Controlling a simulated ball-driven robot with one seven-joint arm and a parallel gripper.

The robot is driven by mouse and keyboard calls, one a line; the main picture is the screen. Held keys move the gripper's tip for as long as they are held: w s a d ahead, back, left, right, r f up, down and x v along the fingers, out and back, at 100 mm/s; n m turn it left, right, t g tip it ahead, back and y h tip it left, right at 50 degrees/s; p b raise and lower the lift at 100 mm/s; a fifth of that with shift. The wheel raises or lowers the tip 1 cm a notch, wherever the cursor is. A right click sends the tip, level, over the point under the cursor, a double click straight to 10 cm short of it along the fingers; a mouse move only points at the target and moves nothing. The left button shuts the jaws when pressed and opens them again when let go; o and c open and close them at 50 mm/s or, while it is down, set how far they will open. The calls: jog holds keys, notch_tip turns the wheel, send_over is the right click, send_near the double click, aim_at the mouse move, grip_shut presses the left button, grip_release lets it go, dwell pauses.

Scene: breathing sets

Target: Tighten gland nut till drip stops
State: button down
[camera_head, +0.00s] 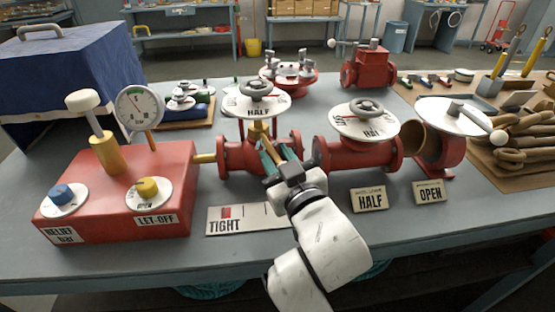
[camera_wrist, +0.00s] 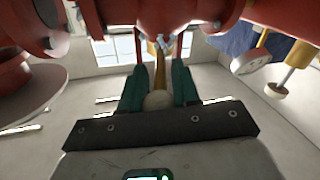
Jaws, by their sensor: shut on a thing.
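A red valve (camera_head: 236,155) stands mid-table with a grey handwheel (camera_head: 256,88) and a round HALF dial above it. A brass stem part (camera_head: 258,130) shows under the dial. My gripper (camera_head: 269,153) is at the front of this valve, its teal fingers pointing up and away. In the wrist view my gripper (camera_wrist: 159,88) is shut on a brass lever (camera_wrist: 160,66) with a round pale end between the fingers. The gland nut itself cannot be made out. A small pale shape (camera_wrist: 160,42) shows under the valve body; I cannot tell whether it is a drip.
A plate marked TIGHT (camera_head: 225,223) with a red bar lies in front. A red pump box (camera_head: 120,190) with a gauge (camera_head: 139,108) stands left. A second valve with a HALF dial (camera_head: 350,124) and an open pipe end (camera_head: 440,150) stand right. HALF and OPEN tags lie in front.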

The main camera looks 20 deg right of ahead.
jog(key=c, duration=0.8)
grip_release()
jog(key=shift+c, duration=0.2)
jog(key=shift+s, duration=0.15)
jog(key=s+b, duration=0.1)
jog(key=s, duration=0.9)
jog(key=shift+s+a+b, duration=0.25)
jog(key=shift+a+b, duration=0.1)
